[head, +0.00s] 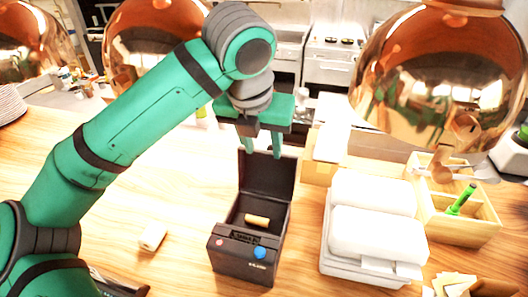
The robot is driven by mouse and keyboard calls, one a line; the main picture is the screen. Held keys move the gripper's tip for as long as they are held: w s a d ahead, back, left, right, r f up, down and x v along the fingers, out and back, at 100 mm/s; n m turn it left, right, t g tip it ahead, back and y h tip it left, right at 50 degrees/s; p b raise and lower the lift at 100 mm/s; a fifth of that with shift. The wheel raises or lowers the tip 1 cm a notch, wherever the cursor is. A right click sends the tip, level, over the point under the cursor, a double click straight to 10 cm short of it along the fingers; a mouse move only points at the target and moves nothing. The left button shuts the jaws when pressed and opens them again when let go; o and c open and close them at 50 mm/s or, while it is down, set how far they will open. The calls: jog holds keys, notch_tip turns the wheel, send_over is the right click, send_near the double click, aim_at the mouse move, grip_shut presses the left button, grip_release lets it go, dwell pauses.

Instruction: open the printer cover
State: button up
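The dark printer (232,262) stands on the wooden counter in the lower middle, with a blue and a red button on its front. Its cover (267,175) stands raised at the back, and the inside is exposed. A small tan roll (257,220) lies in the printer. My gripper (262,152) is at the cover's top edge, pointing down. Its two green fingers are apart with a gap between them. I cannot tell whether they touch the cover.
White folded cloths in a tray (325,262) stand right of the printer. A wooden box (478,230) with a green marker is farther right. A small roll (153,236) lies to the left. Copper lamps (440,75) hang above. The left counter is mostly clear.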

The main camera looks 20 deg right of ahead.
jog(key=v, duration=0.7)
